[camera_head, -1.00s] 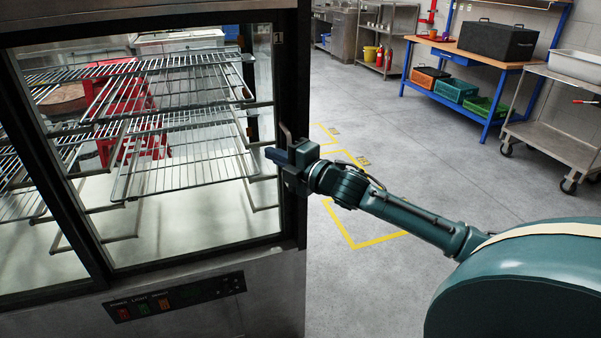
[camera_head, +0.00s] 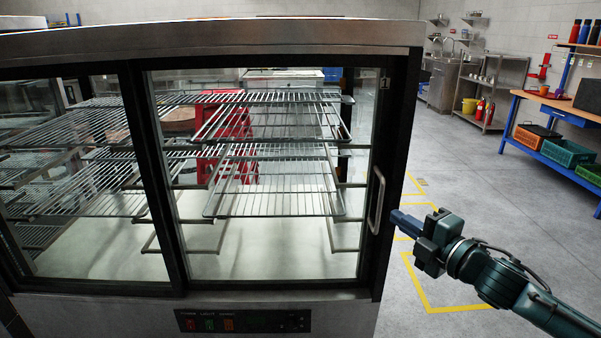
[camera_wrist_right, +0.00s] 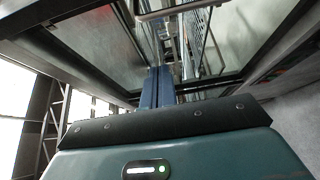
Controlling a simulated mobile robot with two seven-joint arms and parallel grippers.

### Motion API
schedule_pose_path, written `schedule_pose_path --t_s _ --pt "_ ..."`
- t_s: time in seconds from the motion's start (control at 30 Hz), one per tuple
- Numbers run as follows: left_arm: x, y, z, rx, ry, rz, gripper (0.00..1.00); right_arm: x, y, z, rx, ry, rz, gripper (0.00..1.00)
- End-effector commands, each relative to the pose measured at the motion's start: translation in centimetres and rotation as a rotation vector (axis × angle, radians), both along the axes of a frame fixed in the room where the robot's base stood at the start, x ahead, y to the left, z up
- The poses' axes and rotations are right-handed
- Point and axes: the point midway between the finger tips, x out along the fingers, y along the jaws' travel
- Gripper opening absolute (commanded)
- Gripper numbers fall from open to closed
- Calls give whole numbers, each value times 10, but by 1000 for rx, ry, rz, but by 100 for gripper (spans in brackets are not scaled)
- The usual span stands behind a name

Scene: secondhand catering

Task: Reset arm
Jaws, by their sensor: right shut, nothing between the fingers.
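My right gripper (camera_head: 402,222) is to the right of the display cabinet's door handle (camera_head: 376,200), with its fingers pointing left toward the cabinet's right edge. Its blue fingers are together and hold nothing. In the right wrist view the closed fingers (camera_wrist_right: 158,88) point toward the cabinet's frame and glass. In the head view the fingertips look close to the handle, but I cannot tell whether they touch it. My left gripper is not in view.
The glass display cabinet (camera_head: 215,25) fills the left and middle, with wire shelves (camera_head: 280,180) inside and a control panel (camera_head: 243,321) below. A blue workbench (camera_head: 545,150) with crates stands at the right. Open grey floor (camera_head: 455,190) with yellow lines lies between.

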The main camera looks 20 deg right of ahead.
Motion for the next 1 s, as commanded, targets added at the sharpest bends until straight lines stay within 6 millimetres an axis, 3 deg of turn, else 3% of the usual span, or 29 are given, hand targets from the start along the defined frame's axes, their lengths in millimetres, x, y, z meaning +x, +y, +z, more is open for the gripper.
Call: schedule_pose_path --t_s 0.13,0.27,0.4,0.5,0.6,0.7,0.8,1.0 --pt "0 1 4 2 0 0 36 -4 2 -14 52 37 -12 0" --pt "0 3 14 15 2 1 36 -24 16 -68 263 185 -63 0" --pt "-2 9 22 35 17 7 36 -71 60 -146 620 423 -164 0" --pt "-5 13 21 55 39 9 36 -110 103 -189 872 584 -246 0" --pt "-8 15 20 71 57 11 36 -144 147 -214 1086 712 -324 0" --pt "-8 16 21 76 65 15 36 -169 182 -226 1244 801 -386 0" --pt "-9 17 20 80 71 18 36 -183 203 -232 1337 854 -426 0" --pt "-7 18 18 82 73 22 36 -189 212 -235 1377 876 -442 0"
